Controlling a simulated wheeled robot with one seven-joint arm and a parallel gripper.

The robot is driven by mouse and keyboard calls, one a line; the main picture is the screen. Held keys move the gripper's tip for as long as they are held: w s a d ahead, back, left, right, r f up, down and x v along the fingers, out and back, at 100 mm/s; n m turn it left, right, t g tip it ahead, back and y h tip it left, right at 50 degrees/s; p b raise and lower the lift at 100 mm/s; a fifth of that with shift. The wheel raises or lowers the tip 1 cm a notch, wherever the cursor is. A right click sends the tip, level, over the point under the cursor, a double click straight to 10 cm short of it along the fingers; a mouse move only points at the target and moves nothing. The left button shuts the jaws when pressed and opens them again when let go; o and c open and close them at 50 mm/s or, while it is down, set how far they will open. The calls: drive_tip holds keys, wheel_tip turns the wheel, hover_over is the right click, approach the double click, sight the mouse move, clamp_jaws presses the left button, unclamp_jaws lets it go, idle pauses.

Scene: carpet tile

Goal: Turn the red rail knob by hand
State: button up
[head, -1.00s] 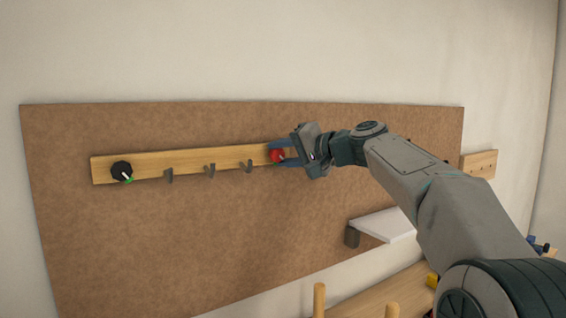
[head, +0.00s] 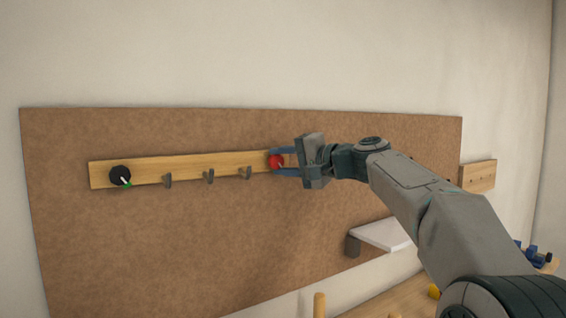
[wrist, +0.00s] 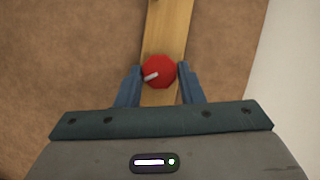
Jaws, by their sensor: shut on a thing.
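The red rail knob (head: 276,161) sits near the right end of the visible wooden rail (head: 215,163) on the brown board. In the wrist view the red knob (wrist: 159,72) shows a pale pointer mark aimed to the lower left. My gripper (head: 279,161) reaches it from the right, its blue fingers on either side of the knob. In the wrist view my gripper (wrist: 158,80) has one finger at the knob's left side and one at its right, shut on it. The rail's right end is hidden behind my gripper in the head view.
A black knob (head: 120,176) with a white pointer and a green mark is at the rail's left end. Several grey hooks (head: 208,176) hang between the knobs. A white shelf (head: 382,236) juts out below my arm. A small wooden block (head: 478,176) is at the right.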

drive_tip(key=o, duration=1)
drive_tip(key=shift+c, duration=0.2)
drive_tip(key=shift+d, duration=0.1)
drive_tip(key=b+v, duration=0.3)
drive_tip(key=v, duration=1)
drive_tip(key=shift+s+d, duration=0.2)
drive_tip(key=shift+d, duration=0.1)
drive_tip(key=s+a+f+g+h+p, duration=0.1)
drive_tip(key=s+f+g+h, duration=0.2)
drive_tip(key=f, duration=0.7)
drive_tip(key=s+a+f+h+p, duration=0.1)
drive_tip(key=s+f+h, duration=0.35)
drive_tip(key=f, duration=0.45)
drive_tip(key=s+d+f+n+g+h+p, duration=0.1)
drive_tip(key=s+d+f+n+g+h, duration=0.1)
drive_tip(key=s+f, duration=0.7)
drive_tip(key=s+d+f+n+g+h+p, duration=0.1)
drive_tip(key=s+d+f+h, duration=0.3)
drive_tip(key=s+f, duration=0.6)
drive_tip(key=shift+d+f+n+g, duration=0.45)
drive_tip(key=shift+d+f, duration=0.25)
drive_tip(key=shift+d, duration=0.2)
